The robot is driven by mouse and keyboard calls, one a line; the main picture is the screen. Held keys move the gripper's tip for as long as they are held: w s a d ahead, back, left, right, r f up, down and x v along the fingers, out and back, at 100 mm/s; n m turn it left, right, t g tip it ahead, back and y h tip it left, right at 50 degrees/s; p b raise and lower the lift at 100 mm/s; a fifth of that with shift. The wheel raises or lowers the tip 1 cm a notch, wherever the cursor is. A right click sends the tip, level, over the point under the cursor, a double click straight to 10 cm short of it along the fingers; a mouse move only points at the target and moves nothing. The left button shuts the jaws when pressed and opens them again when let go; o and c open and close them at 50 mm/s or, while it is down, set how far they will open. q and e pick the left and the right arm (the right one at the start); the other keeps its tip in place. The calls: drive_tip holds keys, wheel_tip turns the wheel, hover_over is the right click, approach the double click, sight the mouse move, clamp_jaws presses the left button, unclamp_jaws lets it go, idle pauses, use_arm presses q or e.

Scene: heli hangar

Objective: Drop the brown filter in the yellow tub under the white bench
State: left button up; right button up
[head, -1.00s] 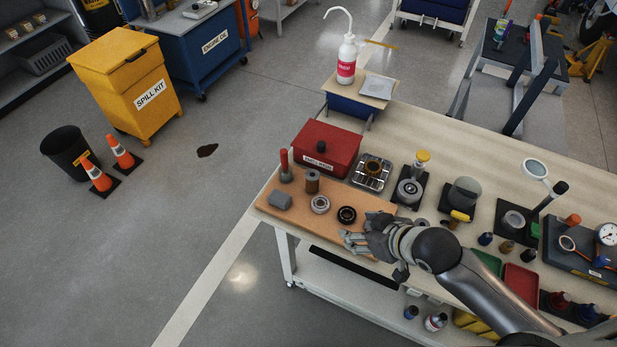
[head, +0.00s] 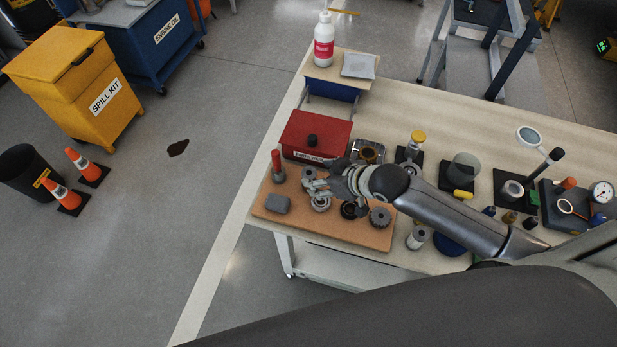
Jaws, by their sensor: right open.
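The brown filter (head: 308,173) appears to be the small upright cylinder on the tan board (head: 340,232) on the white bench (head: 425,100); only its grey top shows clearly. My right gripper (head: 313,184) is open with its fingers at this cylinder, covering much of it. I cannot tell whether they touch it. The yellow tub does not show now; the lower shelf is largely hidden behind my own body. My left gripper is out of view.
On the board are a grey block (head: 277,204), a red-handled tool (head: 277,166), bearings and a gear (head: 380,217). A red parts box (head: 315,133) stands just behind. A metal tray with a brown ring (head: 369,152) is close by. Open floor lies left of the bench.

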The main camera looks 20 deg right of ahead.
sight(313, 176)
drive_tip(key=shift+w+a+f, duration=0.3)
drive_tip(key=shift+w+f, duration=0.05)
drive_tip(key=shift+w, duration=0.05)
drive_tip(key=shift+w+a+f+p, duration=0.2)
drive_tip(key=shift+w+f+p, duration=0.1)
drive_tip(key=shift+w+f, duration=0.05)
drive_tip(key=shift+x, duration=1.9)
drive_tip(key=shift+c, duration=0.3)
drive_tip(key=c, duration=1)
drive_tip(key=shift+c, duration=0.2)
drive_tip(key=shift+r, duration=0.1)
